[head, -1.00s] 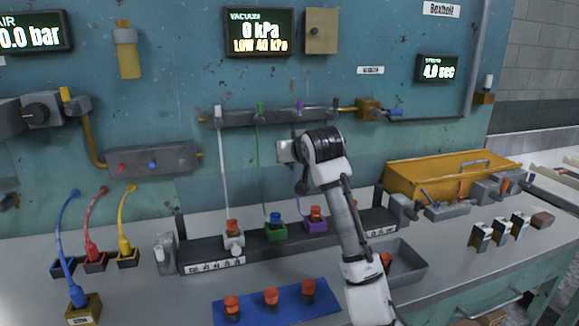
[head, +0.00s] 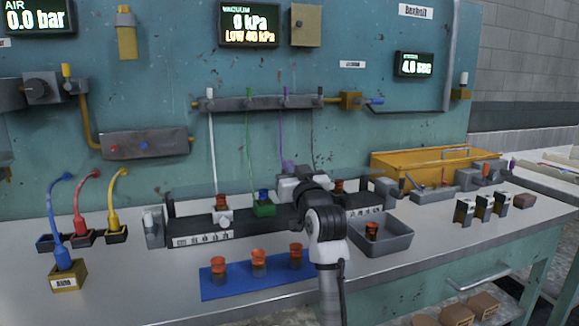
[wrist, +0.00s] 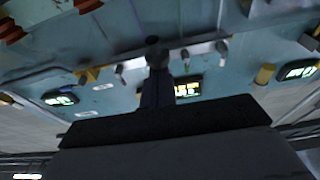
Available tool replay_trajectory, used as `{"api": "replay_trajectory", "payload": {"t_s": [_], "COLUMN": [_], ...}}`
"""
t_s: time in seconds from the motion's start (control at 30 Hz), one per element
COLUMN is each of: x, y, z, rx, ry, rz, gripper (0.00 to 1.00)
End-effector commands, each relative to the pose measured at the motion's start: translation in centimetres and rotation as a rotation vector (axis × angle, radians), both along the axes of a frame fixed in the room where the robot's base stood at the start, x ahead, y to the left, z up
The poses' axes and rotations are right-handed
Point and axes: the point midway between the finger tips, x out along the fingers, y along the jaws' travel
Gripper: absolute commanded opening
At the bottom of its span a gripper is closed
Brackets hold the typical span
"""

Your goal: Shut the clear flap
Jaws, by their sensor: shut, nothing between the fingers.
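The clear flap is hard to make out. A faint see-through band (head: 185,193) runs along the back of the long dark rack (head: 188,228) in the head view, and I cannot tell its exact angle. My gripper is at the right half of the rack, at the purple holder's place, with its fingers hidden by my arm. In the wrist view my gripper (wrist: 157,52) shows as closed dark fingers with nothing between them, pointing at the wall panel. Whether it touches the flap cannot be told.
White, green and purple tubes hang from the manifold (head: 262,103) behind the rack. Orange-capped pieces stand on a blue mat (head: 230,288) in front. A grey tray (head: 398,240) and small clamps are at the right. Blue, red and yellow cables stand at the left.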

Motion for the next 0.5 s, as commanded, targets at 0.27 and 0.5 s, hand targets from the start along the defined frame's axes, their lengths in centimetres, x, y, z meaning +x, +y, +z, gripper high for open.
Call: {"api": "replay_trajectory", "payload": {"t_s": [0.27, 0.5], "x": [-0.7, -0.9], "y": [-0.2, -0.3], "z": [-1.6, -1.9], "rx": [-0.001, 0.000], "ry": [0.000, -0.001], "rz": [0.000, 0.000], "gripper": [0.00, 0.00]}}
